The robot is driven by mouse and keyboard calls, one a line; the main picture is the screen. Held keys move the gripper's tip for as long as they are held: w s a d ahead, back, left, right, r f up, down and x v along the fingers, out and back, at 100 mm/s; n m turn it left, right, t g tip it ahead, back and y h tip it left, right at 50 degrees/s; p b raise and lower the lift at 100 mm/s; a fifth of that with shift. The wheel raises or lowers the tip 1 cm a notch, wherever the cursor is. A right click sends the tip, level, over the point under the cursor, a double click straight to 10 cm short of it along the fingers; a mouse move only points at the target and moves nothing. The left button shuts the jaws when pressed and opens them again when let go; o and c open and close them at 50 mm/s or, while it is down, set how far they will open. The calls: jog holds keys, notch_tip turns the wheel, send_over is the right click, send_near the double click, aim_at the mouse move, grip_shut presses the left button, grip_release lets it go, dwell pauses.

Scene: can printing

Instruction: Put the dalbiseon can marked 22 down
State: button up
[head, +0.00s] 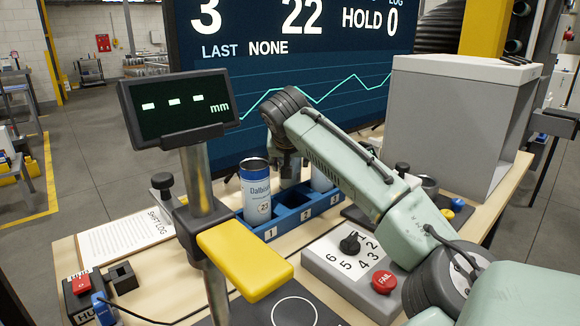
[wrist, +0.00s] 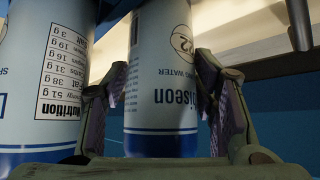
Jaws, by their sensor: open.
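In the wrist view, the dalbiseon can (wrist: 160,80), white above and blue at its base, stands between my gripper's two fingers (wrist: 160,110). Its circled number is partly cut off, with a 2 showing. The fingers are open, one on each side of the can. In the head view, my gripper (head: 286,158) is over the blue tray (head: 287,222), whose front is numbered 1, 2 and 3. My arm hides most of what is there. Whether the can's base rests on the tray floor cannot be seen.
A can marked 23 (head: 256,195) stands at slot 1, close to my gripper. Another can (head: 322,178) shows partly behind my arm near slot 3. A gauge post (head: 196,180) with a yellow plate (head: 245,262) stands in front. A dial box (head: 345,255) with a red button is nearby.

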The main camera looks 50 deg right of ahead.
jog(key=shift+w+d+f, duration=0.1)
jog(key=c, duration=0.5)
